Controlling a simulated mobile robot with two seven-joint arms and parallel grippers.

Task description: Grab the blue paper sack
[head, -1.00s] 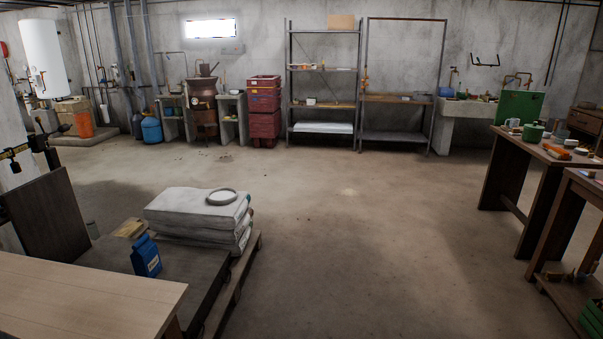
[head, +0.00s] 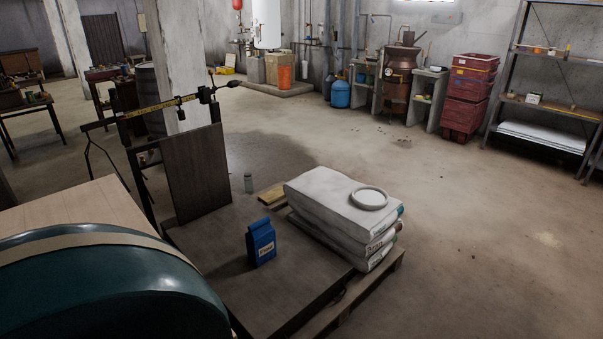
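The blue paper sack (head: 261,243) stands upright on the dark platform (head: 215,262) of the beam scale, left of a stack of white sacks. It is small, with a light label on its front and a folded top. The scale's beam (head: 160,107) and dark upright board (head: 196,172) rise behind the platform to the left. Neither of my grippers is in the head view, and nothing is touching the blue sack.
White sacks (head: 335,205) with a round white ring (head: 369,198) on top lie on a pallet (head: 372,290). A large teal rounded object (head: 100,290) fills the lower left, before a light wooden top (head: 75,208). Floor at right is clear (head: 480,250).

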